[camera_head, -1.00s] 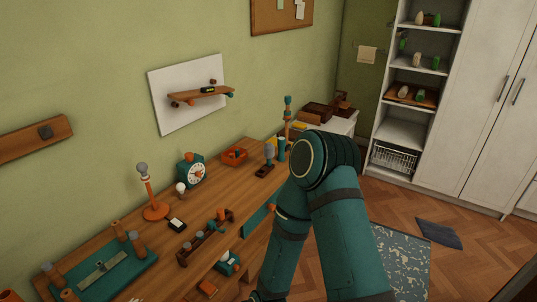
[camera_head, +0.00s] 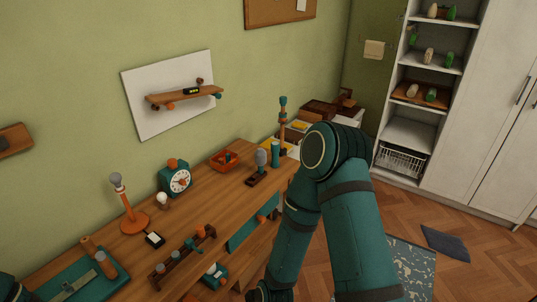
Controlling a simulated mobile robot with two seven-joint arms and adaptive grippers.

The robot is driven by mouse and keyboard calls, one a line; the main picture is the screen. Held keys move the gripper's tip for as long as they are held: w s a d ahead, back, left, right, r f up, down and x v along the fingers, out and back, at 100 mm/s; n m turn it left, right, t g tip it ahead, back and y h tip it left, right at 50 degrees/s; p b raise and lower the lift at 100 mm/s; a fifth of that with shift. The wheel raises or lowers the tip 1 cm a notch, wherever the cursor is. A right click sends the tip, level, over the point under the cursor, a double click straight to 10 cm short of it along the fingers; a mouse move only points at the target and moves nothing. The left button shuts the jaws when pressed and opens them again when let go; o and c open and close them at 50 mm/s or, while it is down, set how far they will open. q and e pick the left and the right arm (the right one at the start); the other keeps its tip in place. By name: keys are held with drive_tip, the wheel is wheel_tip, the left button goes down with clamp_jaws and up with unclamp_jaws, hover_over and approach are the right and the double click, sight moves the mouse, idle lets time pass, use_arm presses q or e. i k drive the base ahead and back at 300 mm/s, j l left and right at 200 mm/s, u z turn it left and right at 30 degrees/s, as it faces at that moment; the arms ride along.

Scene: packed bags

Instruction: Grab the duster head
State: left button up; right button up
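I cannot pick out the duster head for certain. A grey rounded head (camera_head: 261,158) stands upright on a small dark wooden base (camera_head: 257,179) near the right end of the wooden desk (camera_head: 205,200). Just behind it is a tall teal and orange post (camera_head: 282,125). One of my teal arms is bent in the middle of the view, beside the desk's right end, and its lower end runs out at the bottom edge. Neither gripper shows clearly.
On the desk are an orange lamp-like stand (camera_head: 134,222), a teal clock (camera_head: 175,180), an orange tray (camera_head: 225,160) and a wooden rack (camera_head: 183,255). A skateboard shelf (camera_head: 185,97) hangs on the wall. White shelves (camera_head: 408,133) stand at the right. The floor (camera_head: 405,220) there is partly clear.

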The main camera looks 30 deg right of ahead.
sight(260, 154)
drive_tip(key=i+l, duration=0.15)
drive_tip(key=l, duration=0.25)
drive_tip(key=i+l, duration=0.2)
drive_tip(key=l, duration=0.15)
drive_tip(key=i+l, duration=0.15)
drive_tip(key=l, duration=0.25)
drive_tip(key=i+l, duration=0.2)
drive_tip(key=l, duration=0.2)
drive_tip(key=i+l, duration=0.15)
drive_tip(key=l, duration=0.25)
